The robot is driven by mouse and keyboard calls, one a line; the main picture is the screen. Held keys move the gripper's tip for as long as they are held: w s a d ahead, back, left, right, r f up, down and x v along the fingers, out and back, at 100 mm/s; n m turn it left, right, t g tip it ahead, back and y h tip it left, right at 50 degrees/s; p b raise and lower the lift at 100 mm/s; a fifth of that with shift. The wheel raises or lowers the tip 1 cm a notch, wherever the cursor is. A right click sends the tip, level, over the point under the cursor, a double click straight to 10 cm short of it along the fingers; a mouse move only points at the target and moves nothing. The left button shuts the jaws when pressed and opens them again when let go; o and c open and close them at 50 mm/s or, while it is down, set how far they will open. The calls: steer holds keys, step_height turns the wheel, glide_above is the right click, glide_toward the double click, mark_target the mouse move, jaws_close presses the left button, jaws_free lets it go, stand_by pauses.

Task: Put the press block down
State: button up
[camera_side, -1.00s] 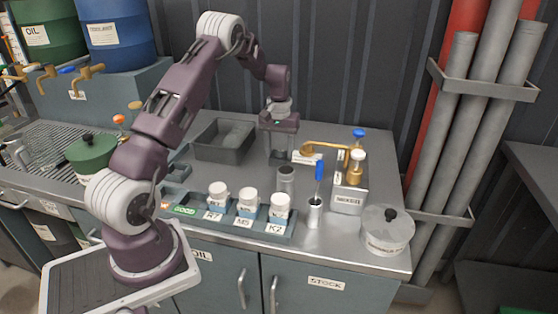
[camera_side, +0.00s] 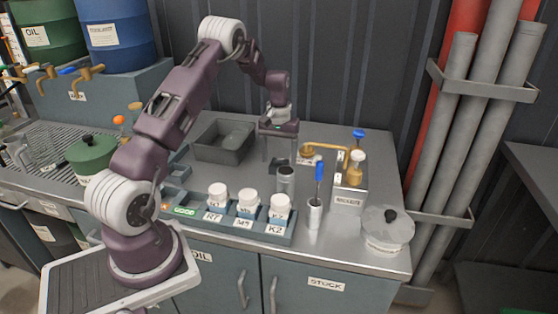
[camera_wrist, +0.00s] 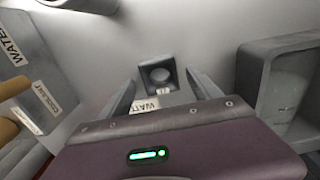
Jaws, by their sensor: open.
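The press block, a small dark grey block with a round recess in its top (camera_wrist: 158,73), stands on the metal counter in the wrist view. It also shows as a dark shape below my gripper in the side view (camera_side: 280,162). My gripper (camera_side: 279,160) is open, its two fingers spread to either side of the block in the wrist view (camera_wrist: 160,90). The fingers do not close on it. Whether a fingertip touches the block cannot be told.
A grey open bin (camera_side: 222,143) stands left of my gripper. A metal cup (camera_side: 286,180), a blue-handled tool in a holder (camera_side: 315,212) and a brass-tapped box (camera_side: 347,198) stand in front and right. A rack with white-capped jars (camera_side: 235,226) lies nearer.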

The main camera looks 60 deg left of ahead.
step_height(320, 180, up, 11)
steer(key=s+d+r+m+t, duration=0.2)
steer(key=s+d+r+m, duration=0.15)
steer(key=d+r, duration=0.9)
steer(key=s+d+r+m+t, duration=0.2)
steer(key=s+d+r, duration=0.2)
steer(key=s+d, duration=0.65)
steer(key=s+d+f+m, duration=0.1)
steer(key=s+d, duration=0.2)
steer(key=s, duration=0.3)
steer(key=s+d+f+m+t, duration=0.1)
steer(key=s+d+f+m, duration=0.1)
steer(key=s, duration=0.5)
steer(key=shift+s+d+f+t, duration=0.2)
steer(key=shift+d+t, duration=0.1)
steer(key=shift+d, duration=0.45)
